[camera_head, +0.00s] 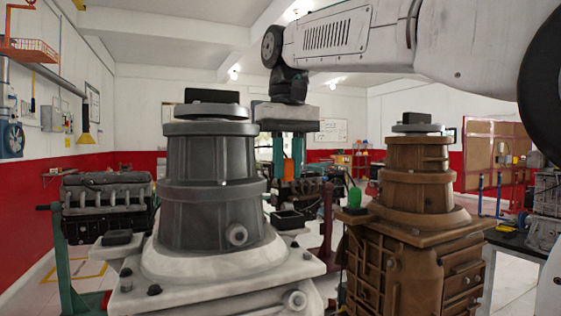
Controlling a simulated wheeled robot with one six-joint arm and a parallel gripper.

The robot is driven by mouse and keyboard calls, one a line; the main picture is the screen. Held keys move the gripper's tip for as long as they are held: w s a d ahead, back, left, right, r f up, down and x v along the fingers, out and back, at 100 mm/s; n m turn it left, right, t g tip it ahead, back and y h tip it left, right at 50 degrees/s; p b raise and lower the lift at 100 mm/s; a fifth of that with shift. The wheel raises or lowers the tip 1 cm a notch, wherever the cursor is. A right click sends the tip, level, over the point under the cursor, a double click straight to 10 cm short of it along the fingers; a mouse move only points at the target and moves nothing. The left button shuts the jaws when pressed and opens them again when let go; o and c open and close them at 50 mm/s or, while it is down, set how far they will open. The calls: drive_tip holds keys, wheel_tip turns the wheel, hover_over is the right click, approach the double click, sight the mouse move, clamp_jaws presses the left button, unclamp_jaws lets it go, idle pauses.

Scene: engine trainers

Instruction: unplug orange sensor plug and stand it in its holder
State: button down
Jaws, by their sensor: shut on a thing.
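My gripper (288,176) hangs down from my arm at the middle of the view, behind and to the right of the grey gearbox housing (210,190).
A brown gearbox housing (415,240) stands at the right, with a green piece (355,197) on its left edge. An engine (105,205) on a teal stand is at the left. A dark bench (510,240) is at the far right. The gap between the two housings is narrow.

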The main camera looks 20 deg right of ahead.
sight(288, 180)
drive_tip(key=shift+w+f, duration=0.1)
drive_tip(key=shift+f, duration=0.1)
drive_tip(key=shift+w+f, duration=0.1)
drive_tip(key=shift+f, duration=2.1)
drive_tip(key=shift+s, duration=0.2)
drive_tip(key=shift+f, duration=1.25)
drive_tip(key=c, duration=1.3)
unclamp_jaws()
drive_tip(key=shift+c, duration=0.2)
drive_tip(key=shift+o, duration=0.8)
drive_tip(key=shift+r, duration=0.3)
wheel_tip(288, 180, up, 8)
drive_tip(key=shift+f, duration=0.25)
drive_tip(key=shift+r, duration=0.2)
